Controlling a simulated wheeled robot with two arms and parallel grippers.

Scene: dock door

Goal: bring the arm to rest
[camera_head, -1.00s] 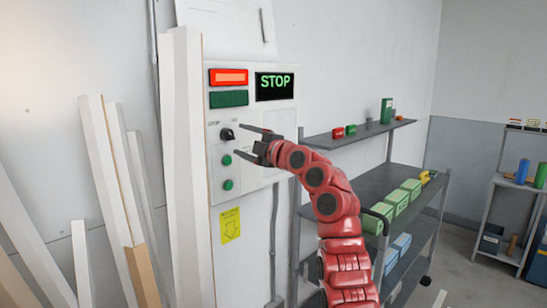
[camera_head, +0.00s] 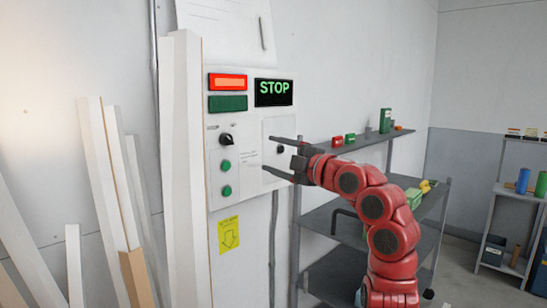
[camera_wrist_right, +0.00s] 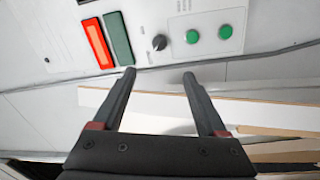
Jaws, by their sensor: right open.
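My right arm is red and reaches in from the lower right in the head view. Its gripper (camera_head: 270,157) is open and empty, in front of the right part of the control panel (camera_head: 233,164). The panel has a black rotary knob (camera_head: 226,139), two green buttons, a lit red lamp (camera_head: 228,82), a dark green lamp (camera_head: 228,103) and a display reading STOP (camera_head: 273,92). In the right wrist view the open fingers (camera_wrist_right: 160,75) point toward the panel, with the knob (camera_wrist_right: 159,42) beyond them and apart from them. My left gripper is not in view.
White boards (camera_head: 186,170) lean upright left of the panel. A grey shelf unit (camera_head: 330,225) with small boxes stands behind my right arm. A second shelf (camera_head: 515,190) stands at the far right. Open floor shows between the shelves.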

